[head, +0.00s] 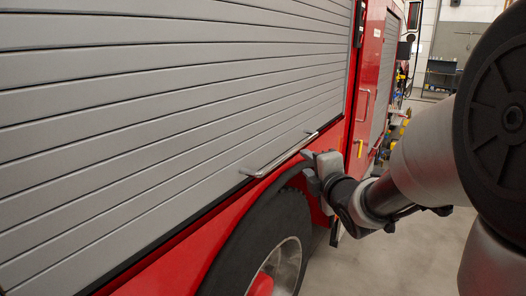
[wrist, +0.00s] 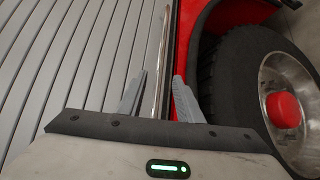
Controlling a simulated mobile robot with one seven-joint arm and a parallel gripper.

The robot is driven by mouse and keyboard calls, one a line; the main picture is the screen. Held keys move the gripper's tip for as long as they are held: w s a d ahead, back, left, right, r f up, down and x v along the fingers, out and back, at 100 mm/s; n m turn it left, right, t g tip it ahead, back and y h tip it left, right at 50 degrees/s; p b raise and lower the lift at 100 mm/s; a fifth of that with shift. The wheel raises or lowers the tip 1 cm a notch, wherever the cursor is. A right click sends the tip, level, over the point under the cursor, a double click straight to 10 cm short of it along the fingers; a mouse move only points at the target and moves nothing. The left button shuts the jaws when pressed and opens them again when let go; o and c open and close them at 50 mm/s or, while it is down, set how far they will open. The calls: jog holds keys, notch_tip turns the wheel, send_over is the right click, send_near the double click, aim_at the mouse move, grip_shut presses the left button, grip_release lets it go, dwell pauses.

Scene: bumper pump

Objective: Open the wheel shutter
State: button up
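The wheel shutter (head: 170,110) is a wall of grey horizontal slats on the red truck's side, above the wheel. It is down. A thin metal bar handle (head: 284,158) runs along its lower edge. My gripper (head: 309,170) is close to the right part of the handle, just above the wheel arch. In the wrist view my gripper (wrist: 160,76) is open, and the handle (wrist: 161,62) runs between its two fingers with visible gaps. The slats (wrist: 80,60) lie to the left there. I cannot tell exactly how deep the bar sits between the fingers.
The black tyre (head: 245,240) with its silver and red hub is below the handle; the wheel (wrist: 275,90) also fills the right of the wrist view. Red bodywork (head: 365,70) and a second shutter lie further along the truck. Grey floor (head: 400,260) is clear beside it.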

aim_at(294, 152)
jog(key=w, duration=0.4)
jog(key=w+a+f+p, duration=0.1)
jog(key=w, duration=0.4)
jog(key=w+a+f+p, duration=0.1)
jog(key=w, duration=0.3)
jog(key=shift+w, duration=0.25)
jog(key=shift+c, duration=0.2)
grip_shut()
